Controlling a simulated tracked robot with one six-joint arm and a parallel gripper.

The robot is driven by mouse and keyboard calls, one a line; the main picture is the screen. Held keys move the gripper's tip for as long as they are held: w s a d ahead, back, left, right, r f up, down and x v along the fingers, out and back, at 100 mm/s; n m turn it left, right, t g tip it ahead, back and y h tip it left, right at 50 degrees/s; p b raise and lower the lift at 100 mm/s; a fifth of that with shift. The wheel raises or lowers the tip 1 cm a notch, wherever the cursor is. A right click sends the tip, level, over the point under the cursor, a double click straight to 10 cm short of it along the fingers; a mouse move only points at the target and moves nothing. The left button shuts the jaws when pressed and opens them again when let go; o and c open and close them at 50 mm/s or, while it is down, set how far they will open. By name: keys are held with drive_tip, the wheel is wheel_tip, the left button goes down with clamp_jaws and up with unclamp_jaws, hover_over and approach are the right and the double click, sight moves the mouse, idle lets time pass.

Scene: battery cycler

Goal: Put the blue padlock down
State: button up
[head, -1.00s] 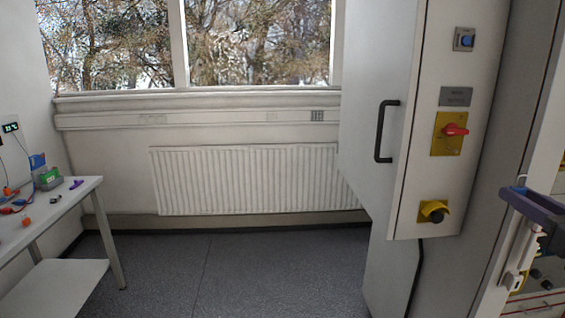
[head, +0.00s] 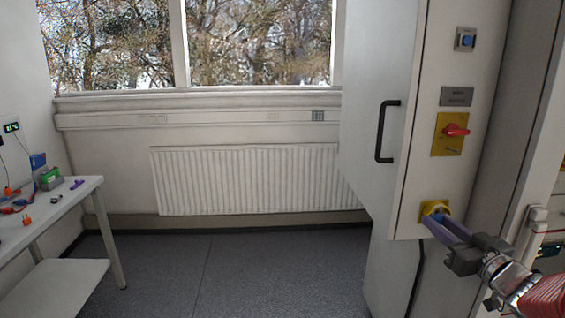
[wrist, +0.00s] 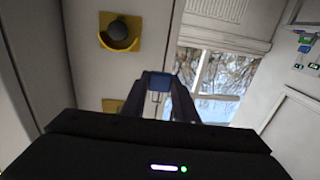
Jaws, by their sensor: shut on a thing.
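The blue padlock (wrist: 158,82) shows in the wrist view as a blue body between my two fingertips, with a thin pale loop at it. My gripper (wrist: 160,92) is shut on it. In the head view my gripper (head: 438,220) reaches in from the lower right. Its tips overlap the yellow shroud (head: 427,208) low on the cabinet front; I cannot tell whether they touch it. A bit of blue shows at the tips there. In the wrist view the shroud and its dark knob (wrist: 119,32) are apart from the padlock in the picture.
The tall grey cabinet (head: 400,60) carries a red switch (head: 456,131) on a yellow plate, a blue button (head: 466,40) and a black handle (head: 384,131). A white table (head: 85,190) with small items stands at left. The floor (head: 240,265) between is clear.

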drive_tip(key=w+a+f+n+g+y, duration=0.1)
drive_tip(key=w+a+f+n+y, duration=0.1)
drive_tip(key=a+f, duration=0.6)
drive_tip(key=w+a+f+n+g+y, duration=0.1)
drive_tip(key=w+a+f+y, duration=0.3)
drive_tip(key=a+f, duration=0.4)
drive_tip(key=a+n, duration=0.1)
drive_tip(key=a, duration=0.6)
drive_tip(key=shift+w+a, duration=0.3)
drive_tip(key=shift+a, duration=0.05)
drive_tip(key=shift+f, duration=0.1)
drive_tip(key=s+f+n+g+y, duration=0.2)
drive_tip(key=s+f+y, duration=0.1)
drive_tip(key=f, duration=0.6)
drive_tip(key=s+f+n+g+y, duration=0.3)
drive_tip(key=s+f, duration=0.1)
drive_tip(key=f, duration=0.5)
drive_tip(key=shift+s, duration=0.2)
drive_tip(key=shift+w+f, duration=0.1)
drive_tip(key=shift+w, duration=0.05)
